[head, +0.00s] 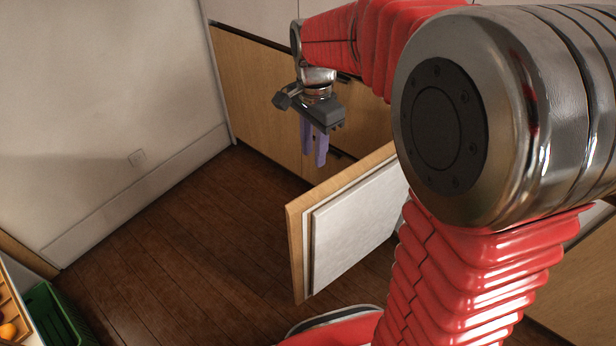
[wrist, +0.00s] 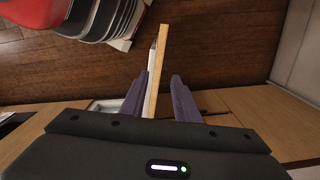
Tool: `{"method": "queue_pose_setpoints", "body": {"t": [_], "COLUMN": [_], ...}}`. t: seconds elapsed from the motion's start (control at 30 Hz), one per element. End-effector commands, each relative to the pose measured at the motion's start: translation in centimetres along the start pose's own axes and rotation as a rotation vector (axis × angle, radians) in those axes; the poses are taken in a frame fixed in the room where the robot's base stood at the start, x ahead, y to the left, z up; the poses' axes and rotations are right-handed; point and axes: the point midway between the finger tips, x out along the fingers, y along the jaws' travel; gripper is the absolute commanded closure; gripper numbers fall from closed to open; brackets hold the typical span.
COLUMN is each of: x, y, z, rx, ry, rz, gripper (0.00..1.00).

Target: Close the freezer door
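The freezer door (head: 358,222) stands open in the head view, swung out from the wooden cabinet front. It has a wooden outer panel and a pale inner lining facing right. My gripper (head: 314,158) points down near the door's top edge, toward the cabinet, with its purple fingers apart. In the wrist view, the door (wrist: 160,60) shows as a narrow edge-on strip running between the lines of the two fingers of my gripper (wrist: 160,75). I cannot tell whether the fingers touch it. The freezer's inside is hidden behind my arm.
Wooden cabinet fronts (head: 262,90) line the back. A pale wall (head: 100,100) with a skirting board is at the left. A green crate (head: 52,318) and a wooden tray (head: 12,312) with fruit are at the lower left. The dark wooden floor (head: 190,235) left of the door is clear.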

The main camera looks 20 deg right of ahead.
Motion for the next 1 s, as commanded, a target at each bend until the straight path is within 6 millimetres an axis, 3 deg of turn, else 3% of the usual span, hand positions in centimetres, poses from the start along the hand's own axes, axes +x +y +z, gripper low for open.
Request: {"method": "queue_pose_setpoints", "body": {"t": [0.47,0.67,1.0], "x": [0.6,2.6,7.8], "y": [0.0,0.0,0.1], "z": [-0.1,0.0,0.0], "rx": [0.004,0.004,0.003], "ry": [-0.001,-0.002,-0.002], "rz": [0.002,0.004,0.005], "gripper": [0.71,0.71,0.71]}}
